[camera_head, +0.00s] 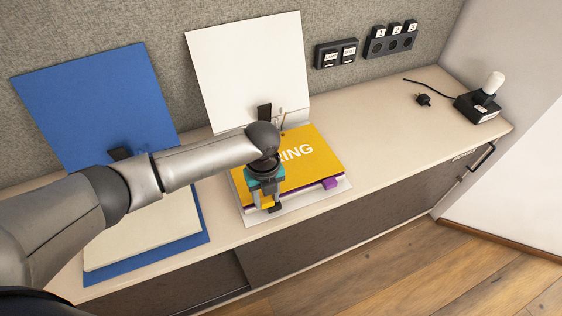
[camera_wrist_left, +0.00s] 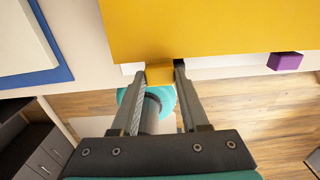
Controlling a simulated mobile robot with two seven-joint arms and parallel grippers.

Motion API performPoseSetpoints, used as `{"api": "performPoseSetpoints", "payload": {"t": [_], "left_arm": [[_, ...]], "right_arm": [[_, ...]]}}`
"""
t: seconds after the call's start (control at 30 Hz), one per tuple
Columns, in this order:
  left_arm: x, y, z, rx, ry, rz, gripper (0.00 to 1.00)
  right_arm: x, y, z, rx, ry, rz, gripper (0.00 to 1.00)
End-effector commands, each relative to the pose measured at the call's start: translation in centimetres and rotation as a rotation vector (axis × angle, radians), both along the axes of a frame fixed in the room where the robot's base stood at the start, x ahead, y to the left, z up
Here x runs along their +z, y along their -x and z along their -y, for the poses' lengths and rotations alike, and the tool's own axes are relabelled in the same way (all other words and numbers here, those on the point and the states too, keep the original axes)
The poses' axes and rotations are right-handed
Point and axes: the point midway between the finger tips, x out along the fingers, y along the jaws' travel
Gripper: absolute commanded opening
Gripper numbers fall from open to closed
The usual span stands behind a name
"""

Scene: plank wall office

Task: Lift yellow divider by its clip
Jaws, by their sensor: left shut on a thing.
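The yellow divider (camera_head: 318,158) lies on top of the open white binder (camera_head: 250,75), with part of a word in white letters showing. In the left wrist view the divider (camera_wrist_left: 215,28) fills the top, with a small yellow clip (camera_wrist_left: 160,73) at its near edge. My left gripper (camera_head: 267,203) is at that near edge in the head view. In the wrist view its fingers (camera_wrist_left: 160,76) are shut on the clip, one on each side. My left arm hides the divider's left part. My right gripper is not in view.
A purple tab (camera_head: 329,183) sticks out under the divider. An open blue binder (camera_head: 95,100) with pale sheets (camera_head: 140,235) stands left. The cabinet top (camera_head: 400,135) between is clear.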

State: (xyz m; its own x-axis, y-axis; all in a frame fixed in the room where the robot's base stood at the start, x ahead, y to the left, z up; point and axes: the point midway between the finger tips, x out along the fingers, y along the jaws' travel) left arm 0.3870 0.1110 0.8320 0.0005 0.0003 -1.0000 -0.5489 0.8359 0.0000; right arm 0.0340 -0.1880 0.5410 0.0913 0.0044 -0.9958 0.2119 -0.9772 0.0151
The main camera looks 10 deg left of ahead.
Motion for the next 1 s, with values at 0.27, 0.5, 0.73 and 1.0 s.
{"api": "performPoseSetpoints", "payload": {"t": [0.27, 0.5, 0.73, 1.0], "left_arm": [[0.0, 0.0, 0.0, 0.001, 0.0, 0.0, 0.0], [0.0, 0.0, 0.0, 0.001, -0.001, 0.001, 0.0], [0.0, 0.0, 0.0, 0.001, 0.0, 0.001, 0.0], [1.4, -0.1, 0.0, 0.0, 0.001, 0.003, 0.0]], "right_arm": [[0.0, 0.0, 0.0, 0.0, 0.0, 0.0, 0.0], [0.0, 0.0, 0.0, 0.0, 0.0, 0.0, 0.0], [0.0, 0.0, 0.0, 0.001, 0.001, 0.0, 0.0], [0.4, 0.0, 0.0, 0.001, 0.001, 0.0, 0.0]]}}
